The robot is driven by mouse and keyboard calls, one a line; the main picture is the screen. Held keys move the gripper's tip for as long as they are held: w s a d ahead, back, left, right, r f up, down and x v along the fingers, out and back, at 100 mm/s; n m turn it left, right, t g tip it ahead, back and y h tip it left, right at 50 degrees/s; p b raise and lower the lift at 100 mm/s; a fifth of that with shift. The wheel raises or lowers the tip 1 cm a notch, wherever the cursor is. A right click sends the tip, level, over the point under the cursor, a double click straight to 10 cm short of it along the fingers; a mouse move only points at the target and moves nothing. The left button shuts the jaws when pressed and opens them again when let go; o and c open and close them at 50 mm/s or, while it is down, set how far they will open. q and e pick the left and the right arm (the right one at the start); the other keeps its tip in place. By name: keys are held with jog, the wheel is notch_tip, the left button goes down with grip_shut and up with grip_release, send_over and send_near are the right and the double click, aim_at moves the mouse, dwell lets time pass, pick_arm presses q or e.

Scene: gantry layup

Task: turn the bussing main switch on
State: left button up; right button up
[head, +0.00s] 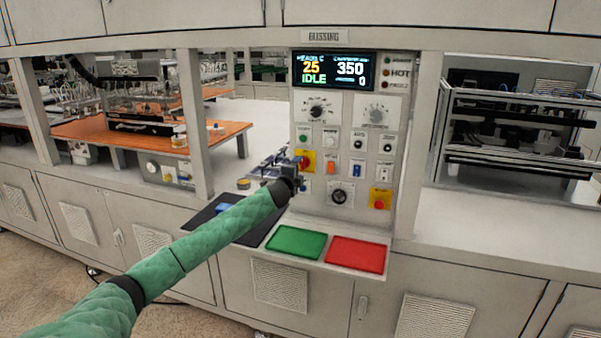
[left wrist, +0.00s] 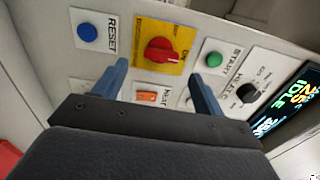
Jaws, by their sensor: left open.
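The main switch is a red rotary knob (left wrist: 160,50) on a yellow plate; it also shows in the head view (head: 303,160), partly covered by my gripper. In the left wrist view its ridge looks roughly crosswise between my fingers. My left gripper (left wrist: 158,70) is open, its two blue fingers pointing at the plate, one to each side of the knob and apart from it. I cannot tell how far the fingertips are from the panel. In the head view the left gripper (head: 296,174) is at the panel's left side. My right gripper is not in view.
Close by are a blue RESET button (left wrist: 87,32), a green START button (left wrist: 213,60) and an orange rocker (left wrist: 147,97). The display (head: 333,70) reads IDLE. A red emergency button (head: 380,203) is lower right. Green (head: 296,242) and red (head: 356,254) trays lie below.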

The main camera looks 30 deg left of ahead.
pick_arm(q)
jog(key=shift+b+v, duration=0.3)
jog(key=shift+v, duration=0.9)
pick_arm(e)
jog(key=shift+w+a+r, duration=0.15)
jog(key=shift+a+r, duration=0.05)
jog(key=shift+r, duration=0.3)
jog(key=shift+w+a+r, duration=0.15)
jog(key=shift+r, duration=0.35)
